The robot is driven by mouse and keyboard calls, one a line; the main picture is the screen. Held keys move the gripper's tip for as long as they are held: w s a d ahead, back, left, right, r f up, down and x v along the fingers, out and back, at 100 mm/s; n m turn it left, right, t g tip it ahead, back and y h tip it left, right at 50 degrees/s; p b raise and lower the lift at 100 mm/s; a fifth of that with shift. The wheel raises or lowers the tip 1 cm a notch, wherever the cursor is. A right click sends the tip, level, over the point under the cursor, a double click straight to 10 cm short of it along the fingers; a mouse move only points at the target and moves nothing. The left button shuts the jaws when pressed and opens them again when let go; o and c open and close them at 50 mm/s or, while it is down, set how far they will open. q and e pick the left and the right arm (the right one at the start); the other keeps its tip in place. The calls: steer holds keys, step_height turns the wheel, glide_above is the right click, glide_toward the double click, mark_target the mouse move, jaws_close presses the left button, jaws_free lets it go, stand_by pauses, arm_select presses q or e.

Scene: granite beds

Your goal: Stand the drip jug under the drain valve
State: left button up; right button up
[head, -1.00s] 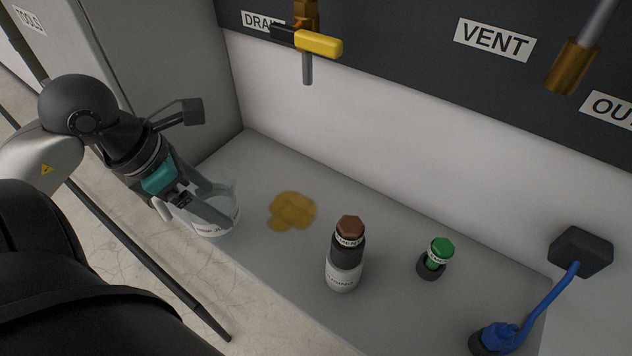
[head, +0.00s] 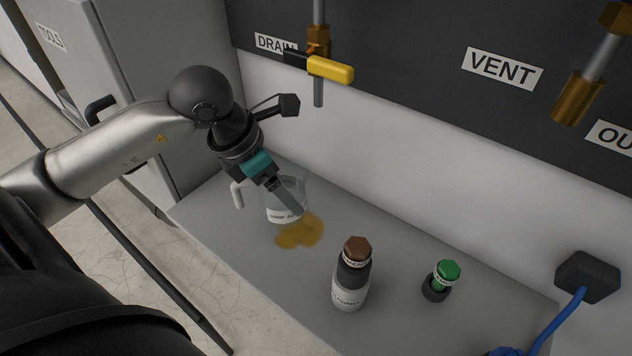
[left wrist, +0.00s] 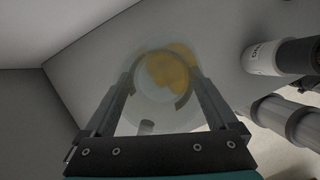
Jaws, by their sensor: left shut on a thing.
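The drip jug (head: 284,214) is a clear jug with a white label band and a handle on its left side. My left gripper (head: 296,207) is shut on it from above. In the left wrist view the jug (left wrist: 152,108) shows between the two fingers, with the yellow-brown puddle seen through or beyond it. In the head view the jug is just behind the puddle (head: 300,232); I cannot tell whether it touches the bench. The drain valve (head: 318,62), brass with a yellow lever, hangs above and behind the jug, its grey spout pointing down. My right gripper is out of view.
A bottle with a brown cap (head: 352,276) stands right of the puddle. A green-capped piece (head: 442,280) sits further right. A black box with a blue cable (head: 587,276) is at the far right. A tall grey cabinet (head: 125,75) bounds the bench's left side.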

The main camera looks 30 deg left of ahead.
arm_select(q)
steer(key=w+d+f, duration=0.1)
steer(key=w, duration=0.1)
steer(key=w+d+f+p, duration=0.1)
steer(key=w, duration=0.1)
steer(key=w+d+f+p, duration=0.1)
steer(key=shift+w+f, duration=0.2)
steer(key=shift+w, duration=0.2)
stand_by(0.4)
steer(key=shift+f, duration=0.2)
steer(key=o, duration=1)
steer(key=shift+o, duration=0.2)
steer(key=shift+r, duration=0.15)
